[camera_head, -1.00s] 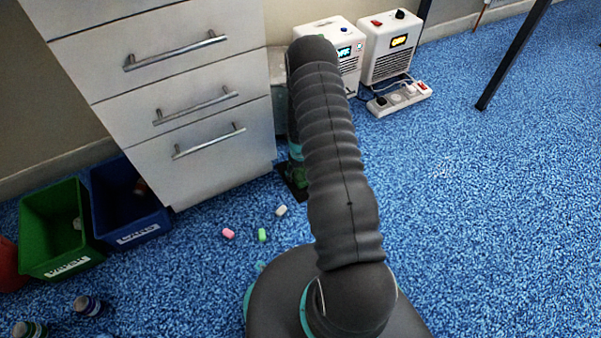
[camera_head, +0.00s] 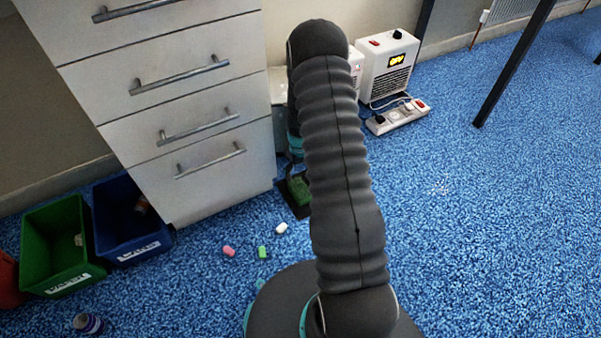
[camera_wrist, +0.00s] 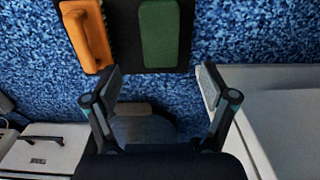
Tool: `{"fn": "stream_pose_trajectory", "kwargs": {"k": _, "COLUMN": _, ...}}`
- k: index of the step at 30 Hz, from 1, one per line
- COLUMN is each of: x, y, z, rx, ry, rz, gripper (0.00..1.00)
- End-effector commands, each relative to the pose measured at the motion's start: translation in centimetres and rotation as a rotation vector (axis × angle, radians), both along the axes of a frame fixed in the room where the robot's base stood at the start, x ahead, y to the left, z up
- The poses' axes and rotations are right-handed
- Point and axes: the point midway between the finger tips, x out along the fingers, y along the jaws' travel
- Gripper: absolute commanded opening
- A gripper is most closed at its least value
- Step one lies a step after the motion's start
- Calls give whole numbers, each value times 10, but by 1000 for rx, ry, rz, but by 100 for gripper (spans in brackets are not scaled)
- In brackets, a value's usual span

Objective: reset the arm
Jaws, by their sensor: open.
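My gripper (camera_wrist: 160,78) is open and empty in the wrist view, its two fingers wide apart. Beyond the fingertips are an orange object (camera_wrist: 86,37) and a green block (camera_wrist: 159,33) on a black mat or tray (camera_wrist: 128,50). A grey, rounded object (camera_wrist: 145,126) shows between the fingers, lower in the picture. In the head view my arm runs up the middle and hides most of the gripper. The black tray (camera_head: 291,199) shows beside the arm with something green on it.
A white drawer cabinet (camera_head: 215,165) stands close left of my arm. A heater (camera_head: 389,66) and a power strip (camera_head: 398,117) are at the back. Green (camera_head: 55,240) and blue (camera_head: 125,222) bins stand left. Small pieces (camera_head: 262,252) lie on the floor. Right floor is open.

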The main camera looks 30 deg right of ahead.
Motion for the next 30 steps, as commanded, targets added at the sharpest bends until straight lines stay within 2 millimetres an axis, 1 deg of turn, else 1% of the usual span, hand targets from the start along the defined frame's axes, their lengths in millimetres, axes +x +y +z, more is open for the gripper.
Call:
{"fn": "stream_pose_trajectory", "kwargs": {"k": 11, "x": 0, "y": 0, "z": 0, "rx": 0, "ry": 0, "rz": -5, "gripper": 84}}
{"fn": "stream_pose_trajectory", "kwargs": {"k": 13, "x": -3, "y": 1, "z": 0, "rx": 4, "ry": 14, "rz": -26, "gripper": 84}}
{"fn": "stream_pose_trajectory", "kwargs": {"k": 14, "x": -6, "y": 2, "z": 0, "rx": 8, "ry": 27, "rz": -40, "gripper": 84}}
{"fn": "stream_pose_trajectory", "kwargs": {"k": 16, "x": -22, "y": 7, "z": -3, "rx": 21, "ry": 77, "rz": -69, "gripper": 84}}
{"fn": "stream_pose_trajectory", "kwargs": {"k": 18, "x": -42, "y": 14, "z": -5, "rx": 35, "ry": 132, "rz": -93, "gripper": 84}}
{"fn": "stream_pose_trajectory", "kwargs": {"k": 19, "x": -51, "y": 16, "z": -4, "rx": 41, "ry": 157, "rz": -107, "gripper": 84}}
{"fn": "stream_pose_trajectory", "kwargs": {"k": 21, "x": -67, "y": 22, "z": 14, "rx": 47, "ry": 194, "rz": -135, "gripper": 84}}
{"fn": "stream_pose_trajectory", "kwargs": {"k": 26, "x": -83, "y": 32, "z": 55, "rx": 47, "ry": 220, "rz": -164, "gripper": 84}}
{"fn": "stream_pose_trajectory", "kwargs": {"k": 29, "x": -90, "y": 38, "z": 85, "rx": 44, "ry": 222, "rz": -178, "gripper": 84}}
{"fn": "stream_pose_trajectory", "kwargs": {"k": 30, "x": -94, "y": 41, "z": 99, "rx": 42, "ry": 221, "rz": -182, "gripper": 84}}
